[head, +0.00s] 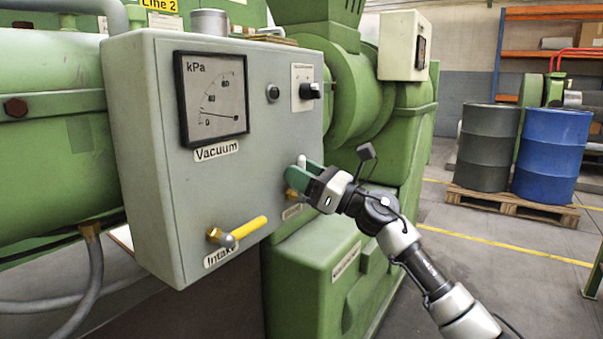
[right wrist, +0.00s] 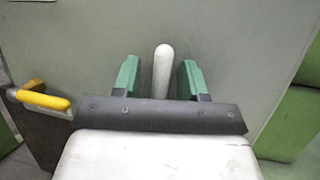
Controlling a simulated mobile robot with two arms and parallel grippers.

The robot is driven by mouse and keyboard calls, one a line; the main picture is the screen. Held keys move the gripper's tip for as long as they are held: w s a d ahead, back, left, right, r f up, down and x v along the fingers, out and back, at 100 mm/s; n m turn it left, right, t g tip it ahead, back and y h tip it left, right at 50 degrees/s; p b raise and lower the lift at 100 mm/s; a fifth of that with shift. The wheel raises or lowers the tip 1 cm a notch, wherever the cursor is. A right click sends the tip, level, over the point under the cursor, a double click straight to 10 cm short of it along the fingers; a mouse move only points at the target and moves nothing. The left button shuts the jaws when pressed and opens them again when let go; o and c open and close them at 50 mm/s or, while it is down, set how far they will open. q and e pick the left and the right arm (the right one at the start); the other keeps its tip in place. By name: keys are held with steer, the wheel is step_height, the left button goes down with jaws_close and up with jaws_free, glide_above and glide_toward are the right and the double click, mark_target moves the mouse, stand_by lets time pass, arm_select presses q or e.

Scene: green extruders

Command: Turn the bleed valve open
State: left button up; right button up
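A grey control box (head: 150,190) carries a brass valve with a yellow lever (head: 245,231), labelled Intake. To its right is a second brass valve (head: 291,193), whose label is mostly covered, with a pale lever (head: 301,161). My right gripper (head: 303,174) is at this second valve. In the right wrist view, the pale lever (right wrist: 163,70) points up between the green fingers of my right gripper (right wrist: 160,80). The gripper is open, with a gap on each side of the lever. The lever's lower end is hidden. My left gripper is not in view.
A vacuum gauge (head: 212,97) and a black knob (head: 311,90) sit higher on the box. The yellow lever (right wrist: 42,100) is left of my gripper in the right wrist view. Green machinery (head: 318,270) surrounds the box; drums (head: 550,155) stand on a pallet behind.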

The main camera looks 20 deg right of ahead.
steer(key=shift+s+d+f, duration=0.1)
steer(key=shift+s+d, duration=0.1)
steer(key=shift+d, duration=0.05)
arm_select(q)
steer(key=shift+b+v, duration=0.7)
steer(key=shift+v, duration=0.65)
arm_select(e)
steer(key=v, duration=1)
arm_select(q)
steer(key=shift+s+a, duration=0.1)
arm_select(e)
steer(key=shift+s, duration=0.1)
